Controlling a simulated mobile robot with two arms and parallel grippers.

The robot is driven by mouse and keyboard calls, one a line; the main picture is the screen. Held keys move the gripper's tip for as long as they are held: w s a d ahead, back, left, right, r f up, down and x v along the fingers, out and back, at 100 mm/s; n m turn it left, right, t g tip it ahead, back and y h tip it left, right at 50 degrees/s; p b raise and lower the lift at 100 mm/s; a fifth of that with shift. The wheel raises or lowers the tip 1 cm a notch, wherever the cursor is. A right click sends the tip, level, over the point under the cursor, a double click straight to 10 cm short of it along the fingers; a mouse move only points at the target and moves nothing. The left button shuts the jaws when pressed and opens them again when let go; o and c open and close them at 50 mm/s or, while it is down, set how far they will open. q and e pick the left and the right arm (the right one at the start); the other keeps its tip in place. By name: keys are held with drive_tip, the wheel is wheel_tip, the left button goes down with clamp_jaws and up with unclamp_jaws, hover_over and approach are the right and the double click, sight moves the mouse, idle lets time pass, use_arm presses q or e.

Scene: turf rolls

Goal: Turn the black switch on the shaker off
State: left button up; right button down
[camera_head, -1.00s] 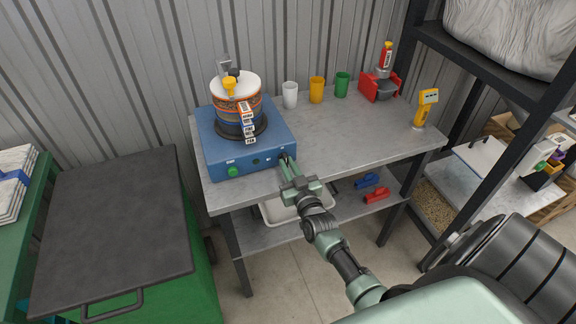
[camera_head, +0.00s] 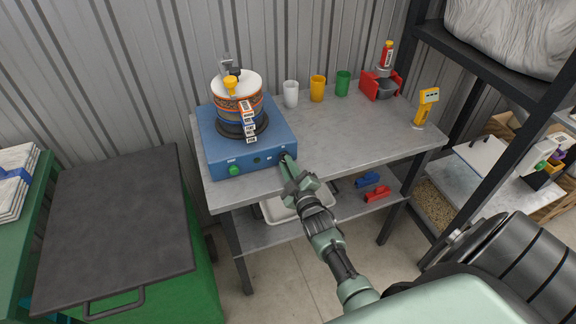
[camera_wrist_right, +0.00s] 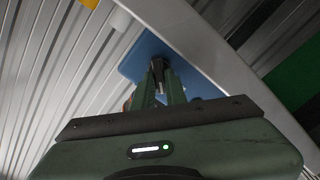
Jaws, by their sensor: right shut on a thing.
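The blue shaker (camera_head: 215,150) stands on the left of the grey bench, with a stack of sieves (camera_head: 221,99) on top. Its front face has a green button (camera_head: 234,170) at left and a dark knob in the middle. My right gripper (camera_head: 287,160) reaches the right end of that front face, and its fingers are closed around the black switch there. The fingers hide most of the switch. In the right wrist view the gripper fingers (camera_wrist_right: 160,75) meet at the blue shaker body (camera_wrist_right: 140,62) on a small dark part. My left gripper is out of view.
White, yellow and green cups (camera_head: 317,88) stand behind on the bench (camera_head: 350,140). A red device (camera_head: 378,86) and a yellow meter (camera_head: 425,108) are at its right. A white tray (camera_head: 270,210) and red and blue tools lie on the lower shelf. A dark-lidded green bin (camera_head: 115,215) stands left.

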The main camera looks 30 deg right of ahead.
drive_tip(key=n, duration=0.2)
drive_tip(key=n+b, duration=0.1)
drive_tip(key=shift+f+n, duration=0.25)
drive_tip(key=shift+n, duration=0.15)
drive_tip(key=shift+n+b, duration=1.1)
drive_tip(key=shift+n, duration=1.1)
drive_tip(key=c, duration=1.4)
unclamp_jaws()
drive_tip(key=shift+a, duration=0.1)
drive_tip(key=shift+c, duration=0.2)
drive_tip(key=b+v, duration=0.1)
drive_tip(key=v, duration=0.6)
drive_tip(key=shift+s, duration=0.4)
drive_tip(key=shift+a, duration=0.1)
